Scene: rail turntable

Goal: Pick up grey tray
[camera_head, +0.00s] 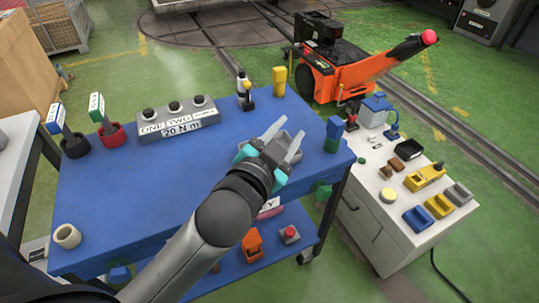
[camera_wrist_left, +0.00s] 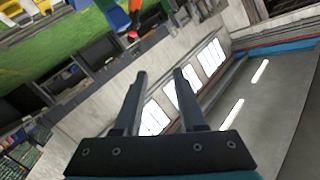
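A small grey tray (camera_head: 459,193) lies on the white cabinet top (camera_head: 365,160) at the right in the head view. It is at the right end of a row with a yellow tray (camera_head: 438,206) and a blue tray (camera_head: 417,219). My left gripper (camera_head: 291,128) is over the blue table, well to the left of the grey tray. Its two fingers are apart with nothing between them, as the left wrist view (camera_wrist_left: 158,72) also shows. That view looks away into the room, and I cannot make out the grey tray there. My right gripper is not in view.
The blue table (camera_head: 120,195) holds a grey torque box (camera_head: 178,120), red and black cups and a yellow block (camera_head: 279,81). A blue-green block (camera_head: 333,134) stands at its right edge. Several small items crowd the cabinet. An orange machine (camera_head: 345,72) stands behind.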

